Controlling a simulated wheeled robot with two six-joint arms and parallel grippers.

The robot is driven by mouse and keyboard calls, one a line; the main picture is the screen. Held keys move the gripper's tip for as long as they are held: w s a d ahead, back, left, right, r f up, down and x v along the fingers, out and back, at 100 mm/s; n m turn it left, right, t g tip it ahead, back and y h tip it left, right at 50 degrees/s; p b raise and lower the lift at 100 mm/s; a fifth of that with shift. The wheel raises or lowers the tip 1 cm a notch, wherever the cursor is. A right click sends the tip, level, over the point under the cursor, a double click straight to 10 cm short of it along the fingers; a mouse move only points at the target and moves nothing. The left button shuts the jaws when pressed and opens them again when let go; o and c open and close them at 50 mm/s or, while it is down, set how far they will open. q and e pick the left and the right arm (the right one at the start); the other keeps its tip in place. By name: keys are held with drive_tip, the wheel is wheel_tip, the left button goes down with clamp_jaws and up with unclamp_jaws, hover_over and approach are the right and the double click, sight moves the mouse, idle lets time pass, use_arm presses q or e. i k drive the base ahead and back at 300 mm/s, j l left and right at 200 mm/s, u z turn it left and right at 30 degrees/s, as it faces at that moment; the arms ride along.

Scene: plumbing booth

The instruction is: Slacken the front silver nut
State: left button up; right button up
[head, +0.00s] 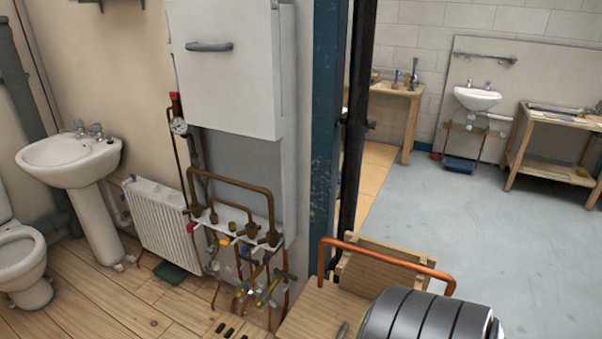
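Under the white boiler cabinet (228,65), a cluster of valves and pipe fittings (245,270) hangs below a white bracket. Brass and copper pipes run down from it toward the wooden floor. Small bright silvery fittings (241,292) show at the bottom of the cluster, among yellow and blue valve handles. They are too small to tell which one is the front silver nut, or how tight it is. Neither of my grippers is in view.
A wooden bench (322,308) with a bent copper pipe (385,254) stands at the front, right of the cluster. A dark banded cylinder (425,316) fills the lower right. A blue post (325,130) divides the rooms. A radiator (155,208) and washbasin (70,160) stand left.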

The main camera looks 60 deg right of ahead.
sight(266, 295)
drive_tip(key=k+l+z, duration=0.4)
drive_tip(key=k+l, duration=0.15)
drive_tip(key=k, duration=0.3)
drive_tip(key=k+l+z, duration=0.45)
drive_tip(key=k+l, duration=0.35)
drive_tip(key=i+j+z, duration=0.1)
drive_tip(key=i+j, duration=0.2)
drive_tip(key=i+j+z, duration=0.1)
drive_tip(key=i+j, duration=0.15)
drive_tip(key=j, duration=0.2)
drive_tip(key=i+j+z, duration=0.1)
drive_tip(key=i+j, duration=0.15)
drive_tip(key=j, duration=0.15)
drive_tip(key=i+j+z, duration=0.1)
drive_tip(key=i+j, duration=0.15)
drive_tip(key=j, duration=0.15)
